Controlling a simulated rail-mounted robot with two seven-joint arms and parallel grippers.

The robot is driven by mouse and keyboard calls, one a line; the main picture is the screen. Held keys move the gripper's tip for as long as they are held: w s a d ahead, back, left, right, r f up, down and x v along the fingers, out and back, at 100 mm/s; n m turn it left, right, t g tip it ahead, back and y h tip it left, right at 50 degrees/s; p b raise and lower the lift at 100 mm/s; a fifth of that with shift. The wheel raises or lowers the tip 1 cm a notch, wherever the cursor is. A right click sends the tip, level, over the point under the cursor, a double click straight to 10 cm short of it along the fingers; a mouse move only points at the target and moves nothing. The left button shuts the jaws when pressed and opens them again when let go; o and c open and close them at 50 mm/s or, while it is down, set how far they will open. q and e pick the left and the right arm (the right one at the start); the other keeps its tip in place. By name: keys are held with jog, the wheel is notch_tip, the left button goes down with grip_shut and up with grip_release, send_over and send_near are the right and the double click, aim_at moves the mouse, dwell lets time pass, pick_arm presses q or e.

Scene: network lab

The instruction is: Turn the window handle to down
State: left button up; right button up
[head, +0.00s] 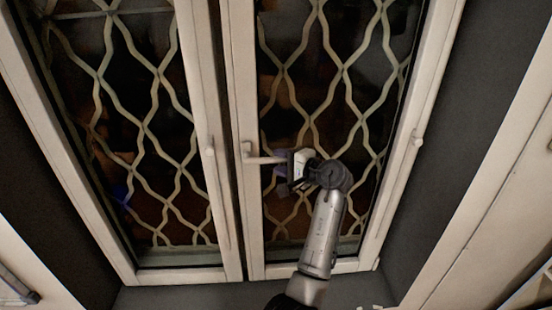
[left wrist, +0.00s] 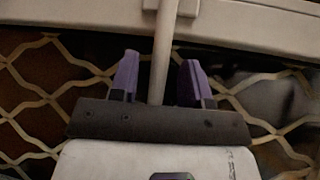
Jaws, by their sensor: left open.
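The window handle (head: 264,160) is a pale bar on the right sash's inner frame. It points sideways to the right from its mount, roughly level. My left gripper (head: 280,166) is at the handle's free end, in front of the right pane. In the left wrist view, the handle (left wrist: 163,50) runs between the two purple fingers of my left gripper (left wrist: 159,68). The fingers are open, with a visible gap on each side of the bar. The handle's free end is hidden behind the dark gripper body. My right gripper is not in view.
The window has a left sash (head: 208,150) and a right sash (head: 239,200), both closed. A wavy metal lattice (head: 345,75) shows in the panes. Dark wall (head: 470,90) lies to the right. The space in front of the left pane is clear.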

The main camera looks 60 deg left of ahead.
pick_arm(q)
jog(key=shift+x, duration=1.05)
jog(key=shift+c, duration=0.3)
grip_shut()
